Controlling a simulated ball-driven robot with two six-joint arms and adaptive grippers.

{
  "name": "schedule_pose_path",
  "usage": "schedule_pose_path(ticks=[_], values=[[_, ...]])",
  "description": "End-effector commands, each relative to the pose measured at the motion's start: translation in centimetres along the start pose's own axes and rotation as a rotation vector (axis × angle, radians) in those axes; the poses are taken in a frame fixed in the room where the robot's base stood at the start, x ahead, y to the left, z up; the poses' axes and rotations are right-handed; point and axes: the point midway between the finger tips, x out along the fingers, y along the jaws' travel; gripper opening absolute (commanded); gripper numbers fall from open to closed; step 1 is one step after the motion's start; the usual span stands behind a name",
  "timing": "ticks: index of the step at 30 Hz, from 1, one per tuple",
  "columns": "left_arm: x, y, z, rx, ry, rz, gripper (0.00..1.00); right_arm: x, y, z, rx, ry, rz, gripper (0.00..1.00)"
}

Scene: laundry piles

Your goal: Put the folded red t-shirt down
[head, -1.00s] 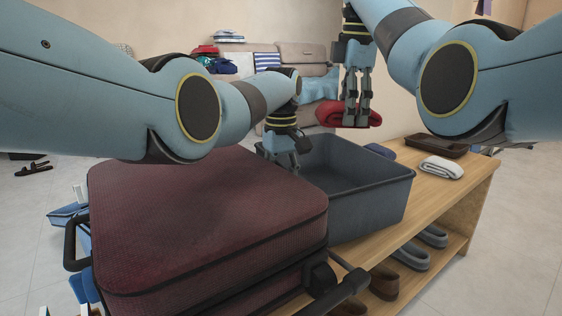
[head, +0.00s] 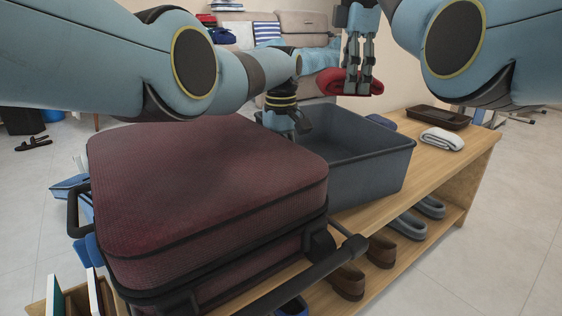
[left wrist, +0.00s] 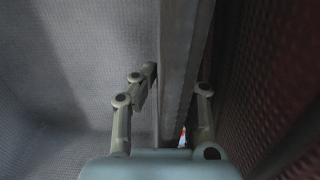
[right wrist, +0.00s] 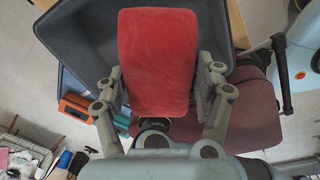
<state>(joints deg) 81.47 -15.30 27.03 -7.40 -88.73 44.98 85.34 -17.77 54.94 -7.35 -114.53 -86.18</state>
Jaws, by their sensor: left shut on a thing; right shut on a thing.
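The folded red t-shirt (head: 350,82) is a thick red bundle. My right gripper (head: 358,88) is shut on it and holds it in the air above the far side of the grey bin (head: 372,172). In the right wrist view the red t-shirt (right wrist: 157,60) sits between both fingers (right wrist: 160,100), with the bin's rim behind it. My left gripper (head: 300,128) is at the bin's near left wall, beside the suitcase. In the left wrist view its fingers (left wrist: 170,105) are on either side of the bin's wall (left wrist: 178,75), shut on it. Its fingertips are partly hidden in the head view.
A closed dark red suitcase (head: 205,190) stands left of the bin on the wooden bench (head: 440,165). A folded white cloth (head: 442,139) and a dark tray (head: 438,117) lie right of the bin. Shoes (head: 406,226) stand on the shelf below. A sofa (head: 300,28) is behind.

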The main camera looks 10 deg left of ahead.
Motion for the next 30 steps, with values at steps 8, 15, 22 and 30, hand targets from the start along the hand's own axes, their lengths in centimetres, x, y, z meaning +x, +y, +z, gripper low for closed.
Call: schedule_pose_path(ticks=[8,15,22,30], values=[[0.0,0.0,0.0,0.000,0.000,0.000,0.00,1.2,0.6,-0.1,-0.124,0.002,-0.037,0.31],[0.0,0.0,0.0,0.000,0.000,0.000,0.00,9.2,-0.3,0.1,-0.394,0.008,-0.081,0.31],[0.0,0.0,0.0,0.000,0.000,0.000,0.00,13.5,-1.4,0.3,-0.401,-0.006,-0.107,0.31],[0.0,0.0,0.0,0.000,0.000,0.000,0.00,16.9,-1.6,0.5,-0.399,-0.007,-0.104,0.31]])
